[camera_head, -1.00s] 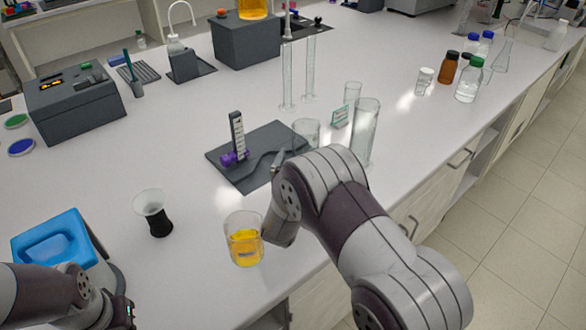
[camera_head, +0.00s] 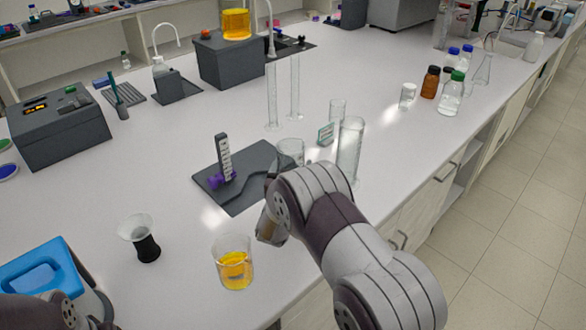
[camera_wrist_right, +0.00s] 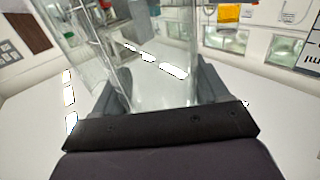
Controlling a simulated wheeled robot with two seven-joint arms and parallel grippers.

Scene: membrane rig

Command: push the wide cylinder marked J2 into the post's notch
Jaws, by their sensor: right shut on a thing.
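A post with a pale scale (camera_head: 225,156) and a purple clamp (camera_head: 217,180) stands on a dark grey plate (camera_head: 251,157). A wide clear glass vessel (camera_head: 290,152) stands at the plate's right end, partly behind my right arm. A tall wide cylinder (camera_head: 349,150) stands to its right. I cannot read J2 on either, nor make out the notch. In the right wrist view my right gripper (camera_wrist_right: 160,88) is shut on a clear glass wall; which vessel it is, I cannot tell for sure. My left gripper is out of view.
A beaker of orange liquid (camera_head: 234,266) and a black-based funnel-like cup (camera_head: 142,240) stand in front. A small glass (camera_head: 337,110), a teal card (camera_head: 325,134) and thin cylinders (camera_head: 272,98) stand behind the vessel. Bottles (camera_head: 451,95) line the right edge.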

